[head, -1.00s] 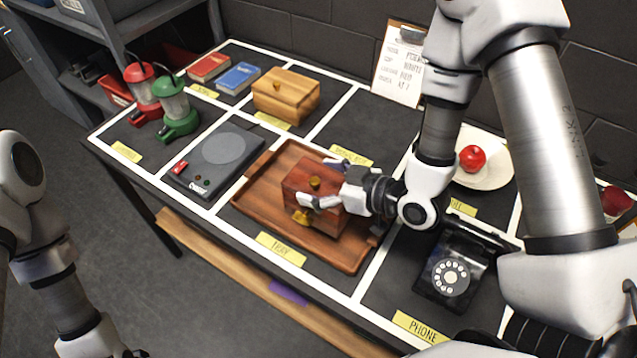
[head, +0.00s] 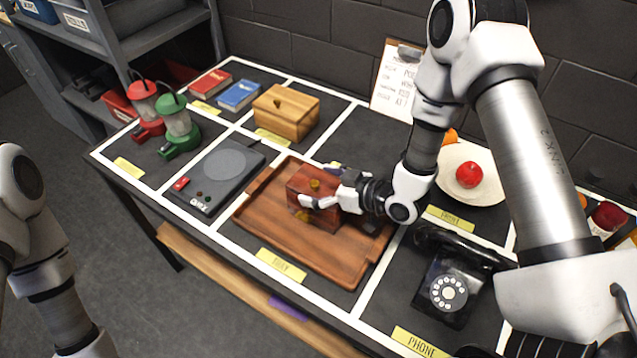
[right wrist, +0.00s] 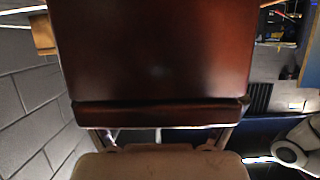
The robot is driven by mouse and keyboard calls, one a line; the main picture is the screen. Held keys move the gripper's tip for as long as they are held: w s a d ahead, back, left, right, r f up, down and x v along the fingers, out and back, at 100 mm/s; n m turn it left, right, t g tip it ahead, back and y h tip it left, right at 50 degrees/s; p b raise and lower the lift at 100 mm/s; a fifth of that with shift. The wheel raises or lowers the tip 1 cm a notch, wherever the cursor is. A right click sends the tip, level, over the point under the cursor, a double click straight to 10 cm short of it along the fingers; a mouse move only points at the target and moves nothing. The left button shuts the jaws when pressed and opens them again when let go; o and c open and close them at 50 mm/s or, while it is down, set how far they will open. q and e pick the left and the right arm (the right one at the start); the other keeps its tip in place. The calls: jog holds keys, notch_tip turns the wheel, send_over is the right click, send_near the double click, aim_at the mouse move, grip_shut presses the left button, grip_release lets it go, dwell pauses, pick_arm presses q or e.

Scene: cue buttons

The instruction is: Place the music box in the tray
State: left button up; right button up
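The music box (head: 298,187) is a dark red wooden box with a brass knob on its lid. It is over the back right part of the brown wooden tray (head: 270,232); I cannot tell whether its base touches the tray floor. My right gripper (head: 317,184) reaches in from the right, with one finger on the near side and one on the far side of the box, shut on it. In the right wrist view the box (right wrist: 160,55) fills the middle. My left arm shows at the left edge, but its gripper is out of view.
A grey device (head: 215,180) with a round plate lies left of the tray. A black phone (head: 447,290) stands to the right. Behind are a light wooden box (head: 285,112) and a plate (head: 490,193) with a red apple. Two lanterns (head: 178,125) stand far left.

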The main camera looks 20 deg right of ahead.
jog(key=shift+r, duration=0.1)
jog(key=shift+s+d+r, duration=0.1)
jog(key=v, duration=1.1)
jog(key=shift+s+d+r+p, duration=0.15)
jog(key=shift+s+r+p, duration=0.1)
jog(key=shift+p, duration=0.15)
dwell(1.6)
